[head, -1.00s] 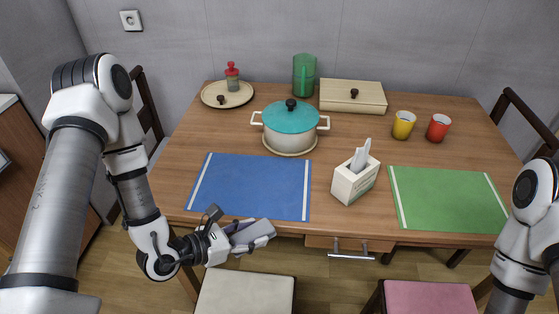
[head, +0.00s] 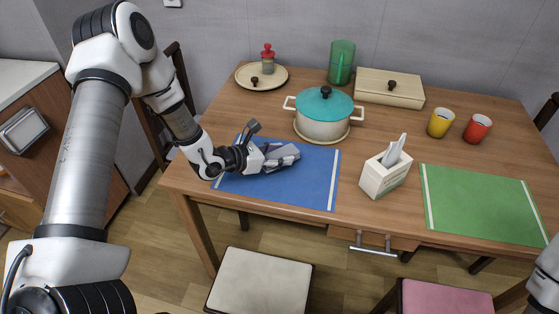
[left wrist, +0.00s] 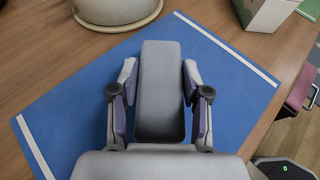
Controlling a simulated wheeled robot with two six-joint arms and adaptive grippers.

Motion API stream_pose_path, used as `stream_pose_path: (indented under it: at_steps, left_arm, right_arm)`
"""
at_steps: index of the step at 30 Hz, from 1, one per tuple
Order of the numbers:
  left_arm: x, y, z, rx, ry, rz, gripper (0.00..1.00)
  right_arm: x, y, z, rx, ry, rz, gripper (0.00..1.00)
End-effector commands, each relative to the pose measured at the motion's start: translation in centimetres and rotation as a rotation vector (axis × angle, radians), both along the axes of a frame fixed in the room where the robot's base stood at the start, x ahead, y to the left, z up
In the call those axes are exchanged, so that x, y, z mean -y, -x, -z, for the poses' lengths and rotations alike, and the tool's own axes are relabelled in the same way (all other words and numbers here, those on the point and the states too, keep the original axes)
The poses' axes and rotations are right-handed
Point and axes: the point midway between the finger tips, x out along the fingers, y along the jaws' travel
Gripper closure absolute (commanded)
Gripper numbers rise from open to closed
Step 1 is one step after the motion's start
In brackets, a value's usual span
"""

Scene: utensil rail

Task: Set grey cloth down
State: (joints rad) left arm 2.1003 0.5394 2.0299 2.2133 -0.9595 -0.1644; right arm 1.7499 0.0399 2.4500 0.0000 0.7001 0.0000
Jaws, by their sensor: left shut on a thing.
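The grey cloth (head: 284,155) is a folded, elongated pad. My left gripper (head: 272,158) is shut on it over the left part of the blue placemat (head: 308,181). In the left wrist view the cloth (left wrist: 160,90) lies lengthwise between the two fingers of my left gripper (left wrist: 160,76), with the blue placemat (left wrist: 225,75) below. I cannot tell whether the cloth touches the mat. My right gripper is out of view; only part of my right arm shows at the right edge.
A teal-lidded pot (head: 323,115) stands behind the blue mat. Yellow (head: 440,123) and red (head: 477,129) cups stand farther back. The blue mat's right part is clear.

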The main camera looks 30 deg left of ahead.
Motion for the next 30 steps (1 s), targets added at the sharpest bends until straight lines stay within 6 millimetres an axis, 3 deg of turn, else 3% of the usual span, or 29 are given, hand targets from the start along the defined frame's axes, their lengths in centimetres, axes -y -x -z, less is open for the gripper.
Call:
stream_pose_path:
  at_steps: [4, 15, 16, 18, 30]
  left_arm:
    - [0.1, 0.1, 2.6, -0.004, -0.001, 0.001, 0.87]
    - [0.1, 0.1, 3.3, 0.000, 0.000, 0.001, 0.87]
    - [0.1, 0.1, 3.3, 0.000, 0.000, 0.001, 0.50]
    - [0.1, 0.1, 3.1, 0.000, 0.000, 0.001, 0.28]
    - [-0.1, 0.3, 2.5, -0.001, 0.002, -0.001, 0.28]
  right_arm:
    - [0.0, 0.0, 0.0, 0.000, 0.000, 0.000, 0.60]
    - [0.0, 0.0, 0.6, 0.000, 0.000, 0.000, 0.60]
    - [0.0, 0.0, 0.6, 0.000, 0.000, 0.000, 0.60]
    - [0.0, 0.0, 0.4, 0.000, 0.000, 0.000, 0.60]
    - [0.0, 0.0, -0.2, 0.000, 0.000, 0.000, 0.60]
